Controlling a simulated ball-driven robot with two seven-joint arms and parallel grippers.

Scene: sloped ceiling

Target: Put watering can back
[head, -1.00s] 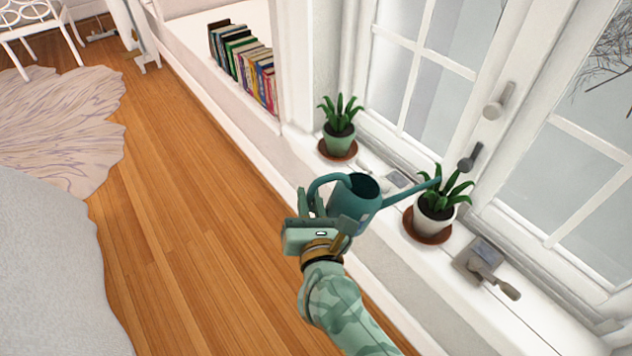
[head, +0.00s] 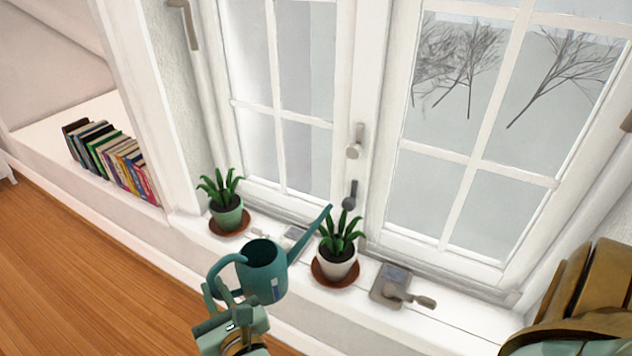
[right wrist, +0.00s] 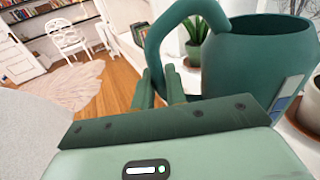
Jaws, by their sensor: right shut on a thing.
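The teal watering can (head: 264,272) is held in front of the window sill in the head view, its spout rising to the right over the white-potted plant (head: 338,262). My right gripper (head: 222,292) is shut on the can's handle. The right wrist view also shows the can (right wrist: 255,60), and the right gripper's fingers (right wrist: 160,88) at its curved handle. A green-potted plant (head: 228,212) stands on the sill behind and to the left of the can. My left gripper is not in view.
The white sill (head: 455,335) runs along below the window. A grey metal fitting with a handle (head: 392,287) lies on it, right of the white pot. A row of books (head: 112,158) stands on the ledge at left. The wooden floor (head: 75,270) is clear.

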